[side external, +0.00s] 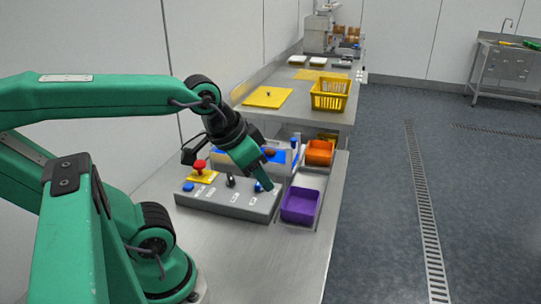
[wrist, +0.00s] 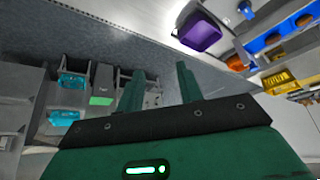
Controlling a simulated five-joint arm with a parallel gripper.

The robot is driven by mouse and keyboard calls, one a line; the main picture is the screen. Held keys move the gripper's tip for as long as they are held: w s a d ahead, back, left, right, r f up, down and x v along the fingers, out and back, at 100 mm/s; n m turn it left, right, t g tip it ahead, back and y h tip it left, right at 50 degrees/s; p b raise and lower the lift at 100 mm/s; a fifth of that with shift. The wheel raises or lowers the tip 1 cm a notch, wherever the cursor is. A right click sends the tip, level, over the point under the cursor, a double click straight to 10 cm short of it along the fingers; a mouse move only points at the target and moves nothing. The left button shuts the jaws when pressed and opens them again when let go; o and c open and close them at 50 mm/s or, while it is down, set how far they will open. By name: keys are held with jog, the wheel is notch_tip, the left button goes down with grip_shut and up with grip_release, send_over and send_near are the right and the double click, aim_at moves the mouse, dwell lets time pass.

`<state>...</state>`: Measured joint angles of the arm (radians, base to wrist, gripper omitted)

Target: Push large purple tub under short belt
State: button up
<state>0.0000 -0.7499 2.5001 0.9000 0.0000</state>
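The large purple tub (side external: 300,206) stands upright in a tray-like recess at the right of the control panel, and it also shows at the top of the wrist view (wrist: 200,33). The short belt (side external: 279,156) has a blue surface and lies behind the panel, partly hidden by my gripper; its blue also shows in the wrist view (wrist: 264,42). My gripper (side external: 264,178) is above the panel, left of the tub and apart from it. In the wrist view its two green fingers (wrist: 157,72) stand apart with nothing between them.
The grey control panel (side external: 228,194) carries a red button (side external: 199,166) and several knobs. An orange tub (side external: 319,152) stands beyond the purple one. A yellow basket (side external: 330,94) sits on the farther table. The near steel table (side external: 270,262) is clear.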

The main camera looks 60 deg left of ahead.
jog(key=shift+w, duration=0.15)
grip_shut()
jog(key=w+a+f+n+g, duration=0.4)
jog(key=w+f+n+g, duration=0.1)
jog(key=w+f+n, duration=0.4)
notch_tip(320, 180, down, 3)
jog(key=shift+w+f+g, duration=0.15)
jog(key=shift+w+g, duration=0.15)
jog(key=shift+w, duration=0.65)
